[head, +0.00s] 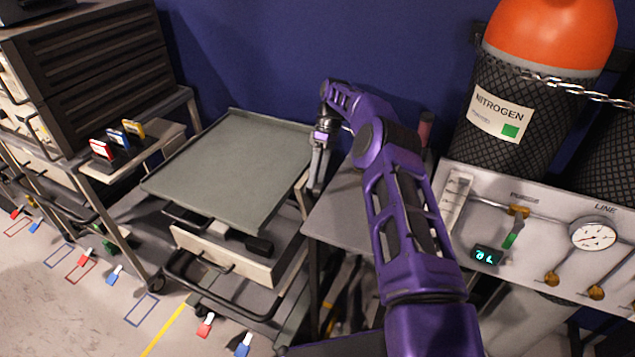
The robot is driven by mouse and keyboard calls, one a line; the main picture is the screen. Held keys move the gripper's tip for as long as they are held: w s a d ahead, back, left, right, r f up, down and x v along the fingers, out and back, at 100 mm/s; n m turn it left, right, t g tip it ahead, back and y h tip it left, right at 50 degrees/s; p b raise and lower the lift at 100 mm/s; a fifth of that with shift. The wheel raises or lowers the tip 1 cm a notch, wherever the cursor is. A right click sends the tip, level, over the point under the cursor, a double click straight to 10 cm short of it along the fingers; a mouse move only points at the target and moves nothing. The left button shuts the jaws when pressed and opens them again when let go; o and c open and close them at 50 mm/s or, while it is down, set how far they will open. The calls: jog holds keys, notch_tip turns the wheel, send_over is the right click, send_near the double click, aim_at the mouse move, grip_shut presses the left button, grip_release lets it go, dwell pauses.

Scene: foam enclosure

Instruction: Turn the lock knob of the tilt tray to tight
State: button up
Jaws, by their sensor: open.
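The tilt tray (228,160) is a flat grey-green panel with a raised rim, on top of a wheeled cart in the head view. My gripper (317,184) points down at the tray's right edge, in the gap between the tray and a grey side table. Its jaws are open, and I see nothing held between them. I cannot make out the lock knob for certain; the gripper and the tray's edge hide part of that side. A small black block (259,244) shows under the tray's front edge, and I cannot tell what it is.
The grey side table (345,207) stands right of the cart, under my purple arm. A nitrogen cylinder (510,105) and a gauge panel (545,235) are at the right. A dark drawer cabinet (95,75) stands left. A blue wall (270,50) closes the back. The tray top is bare.

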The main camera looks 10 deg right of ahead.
aim_at(318, 187)
notch_tip(318, 187, up, 7)
jog(key=shift+r+p, duration=0.1)
jog(key=shift+p, duration=0.3)
notch_tip(318, 187, up, 4)
jog(key=a+n+t, duration=0.1)
jog(key=a+t, duration=0.1)
jog(key=t, duration=0.2)
jog(key=s+d+t+h+b, duration=0.2)
jog(key=s+d+t, duration=0.35)
jog(key=s, duration=0.35)
jog(key=x, duration=0.5)
jog(key=a+b+x, duration=0.1)
jog(key=x, duration=0.4)
jog(key=w+x, duration=0.1)
jog(key=x, duration=0.5)
jog(key=shift+a+r+b, duration=0.2)
jog(key=shift+a+b, duration=0.05)
jog(key=shift+b, duration=0.1)
